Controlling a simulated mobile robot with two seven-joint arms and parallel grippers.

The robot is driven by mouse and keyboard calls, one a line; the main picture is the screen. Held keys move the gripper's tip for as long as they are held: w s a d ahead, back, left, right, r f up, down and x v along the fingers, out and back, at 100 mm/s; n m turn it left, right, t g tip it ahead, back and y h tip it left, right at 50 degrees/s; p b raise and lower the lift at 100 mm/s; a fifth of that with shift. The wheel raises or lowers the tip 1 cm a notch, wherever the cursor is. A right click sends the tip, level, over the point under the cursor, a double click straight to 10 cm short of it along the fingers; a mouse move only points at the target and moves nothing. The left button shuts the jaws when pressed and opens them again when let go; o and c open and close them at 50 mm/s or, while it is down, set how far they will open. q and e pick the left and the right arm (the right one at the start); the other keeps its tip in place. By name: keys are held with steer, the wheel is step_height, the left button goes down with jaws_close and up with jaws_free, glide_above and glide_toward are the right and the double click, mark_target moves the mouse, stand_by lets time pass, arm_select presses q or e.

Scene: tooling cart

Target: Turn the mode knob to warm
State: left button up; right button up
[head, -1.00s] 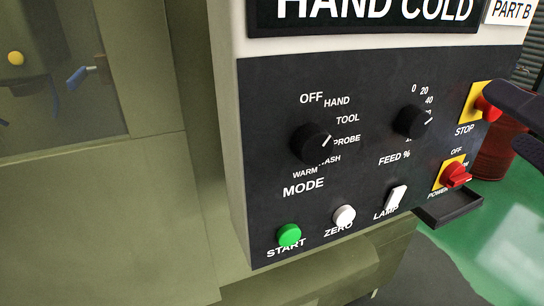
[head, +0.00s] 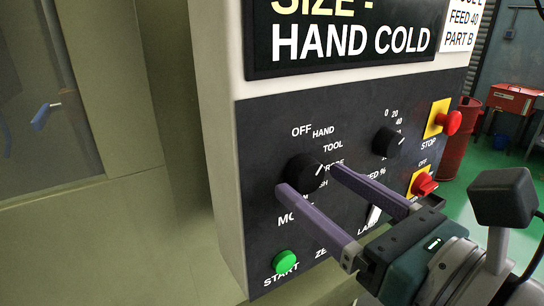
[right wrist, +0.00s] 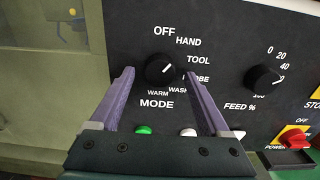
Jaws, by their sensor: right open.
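The mode knob (head: 306,172) is round and black on the dark control panel; it also shows in the right wrist view (right wrist: 160,68). Its white pointer line is tilted up and right, roughly toward TOOL. The WARM label (right wrist: 157,93) is below the knob in the right wrist view and mostly hidden by a finger in the head view. My right gripper (head: 309,180) is open, its two purple fingers pointing at the panel. In the right wrist view its tips (right wrist: 159,73) lie left and right of the knob, with nothing between them gripped. My left gripper is not in view.
The feed knob (head: 388,142) is right of the mode knob. The red stop button (head: 448,122) and red power switch (head: 424,185) are farther right. The green start button (head: 285,262) is below, near my fingers. A display (head: 350,40) is above.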

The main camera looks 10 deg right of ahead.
steer(key=shift+w+a, duration=0.15)
steer(key=shift+w, duration=0.2)
jaws_close()
stand_by(0.5)
